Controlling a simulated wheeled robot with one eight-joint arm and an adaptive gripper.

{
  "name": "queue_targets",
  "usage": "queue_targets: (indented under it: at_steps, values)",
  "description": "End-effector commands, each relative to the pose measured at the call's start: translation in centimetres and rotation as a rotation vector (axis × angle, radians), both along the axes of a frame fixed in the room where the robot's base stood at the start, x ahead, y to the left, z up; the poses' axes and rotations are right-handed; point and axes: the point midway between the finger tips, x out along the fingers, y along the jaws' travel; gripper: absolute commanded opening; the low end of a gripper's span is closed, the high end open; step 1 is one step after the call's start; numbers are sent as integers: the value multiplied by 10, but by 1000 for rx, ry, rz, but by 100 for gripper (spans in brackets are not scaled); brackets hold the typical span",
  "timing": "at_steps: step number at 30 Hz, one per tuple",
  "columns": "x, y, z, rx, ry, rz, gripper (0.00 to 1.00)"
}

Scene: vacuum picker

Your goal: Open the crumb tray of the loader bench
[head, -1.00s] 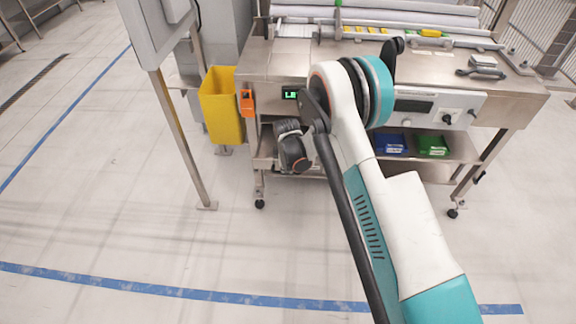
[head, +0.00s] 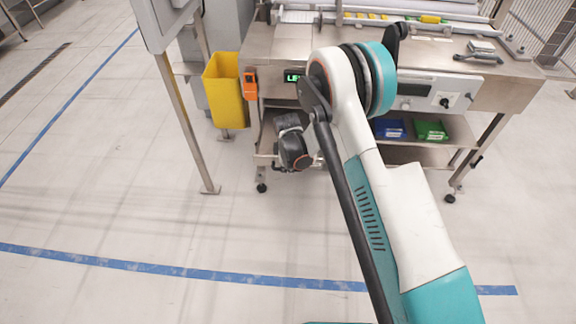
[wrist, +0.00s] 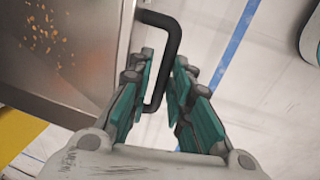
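The crumb tray (wrist: 75,60) of the loader bench is a shallow metal tray, with orange-brown crumbs visible inside it in the wrist view. Its black bar handle (wrist: 172,38) stands out from the tray's edge. In the head view, part of the tray (head: 264,158) sticks out below the bench front, left of my dark wrist. My wrist and arm hide the rest of the tray and the handle there.
The loader bench (head: 455,60) stands on casters, with a blue bin (head: 389,128) and a green bin (head: 431,130) on its lower shelf. A yellow bin (head: 225,95) and a metal post (head: 188,125) stand to the left. The floor in front is clear.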

Motion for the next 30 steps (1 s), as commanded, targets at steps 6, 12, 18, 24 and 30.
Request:
queue_targets:
  at_steps: [6,12,18,24,30]
  values:
    - [0,0,0,0,0,0,20]
    - [-1,0,7,0,0,0,20]
    - [-7,0,38,0,0,1,20]
    - [-14,0,76,0,0,1,20]
    - [-20,1,104,0,1,1,20]
